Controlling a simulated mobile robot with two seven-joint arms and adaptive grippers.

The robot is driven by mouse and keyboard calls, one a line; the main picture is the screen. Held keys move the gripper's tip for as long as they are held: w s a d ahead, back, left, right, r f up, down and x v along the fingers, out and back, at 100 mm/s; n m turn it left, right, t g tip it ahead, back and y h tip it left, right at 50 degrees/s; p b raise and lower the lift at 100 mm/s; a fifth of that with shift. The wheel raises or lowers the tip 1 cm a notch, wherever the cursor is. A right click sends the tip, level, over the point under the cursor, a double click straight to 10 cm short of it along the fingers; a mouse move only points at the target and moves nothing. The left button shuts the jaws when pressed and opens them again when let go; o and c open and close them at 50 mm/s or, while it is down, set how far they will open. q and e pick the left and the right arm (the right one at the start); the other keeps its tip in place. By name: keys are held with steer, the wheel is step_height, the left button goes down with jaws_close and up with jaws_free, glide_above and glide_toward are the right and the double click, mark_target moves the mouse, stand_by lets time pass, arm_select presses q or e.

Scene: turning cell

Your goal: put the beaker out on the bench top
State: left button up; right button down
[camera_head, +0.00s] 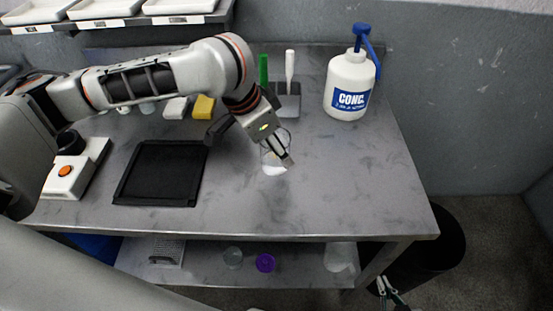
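The beaker (272,167) is clear glass with a pale base, near the middle of the bench top (330,190). I cannot tell whether its base touches the bench. My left gripper (284,155) comes down over it from the upper left, its fingers against or in front of the glass. The fingers overlap the glass, so I cannot tell whether they are closed on it. My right gripper (389,289) shows only its fingertips at the bottom right, low beside the bench. They stand apart with nothing between them.
A black tray (160,173) lies left, beside a white box with an orange button (66,178). A CONC. bottle (347,85) and a holder (287,103) stand at the back. The lower shelf (300,262) holds a purple item (265,262). The right bench top is free.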

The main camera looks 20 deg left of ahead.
mark_target(277, 159)
arm_select(q)
step_height(277, 159, down, 4)
steer(key=shift+f+b, duration=0.1)
steer(key=shift+b, duration=0.4)
steer(key=o, duration=1.4)
steer(key=shift+c, duration=0.2)
